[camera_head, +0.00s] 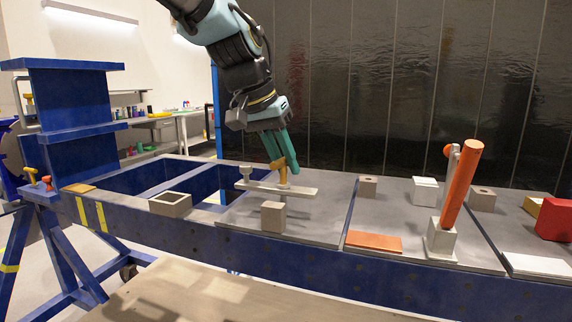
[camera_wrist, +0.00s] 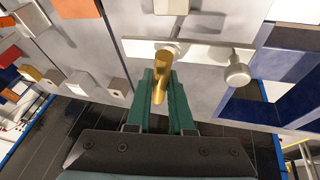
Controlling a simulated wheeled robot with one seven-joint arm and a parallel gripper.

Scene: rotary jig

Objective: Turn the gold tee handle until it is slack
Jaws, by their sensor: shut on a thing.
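The gold tee handle (camera_head: 281,171) stands on a flat grey bar (camera_head: 262,187) on the jig's grey plate. In the wrist view the handle (camera_wrist: 161,78) shows as a gold bar between the green fingers. My gripper (camera_head: 284,160) reaches down from above, and its green fingers are shut on the handle. The fingers also show in the wrist view (camera_wrist: 163,92). A grey round knob (camera_head: 245,172) sits at the left end of the bar; it shows at the right in the wrist view (camera_wrist: 237,73).
A grey block (camera_head: 273,217) stands just in front of the bar. An orange lever (camera_head: 461,185) rises from a grey base at the right. An orange plate (camera_head: 373,242) lies between them. Several small blocks stand further back.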

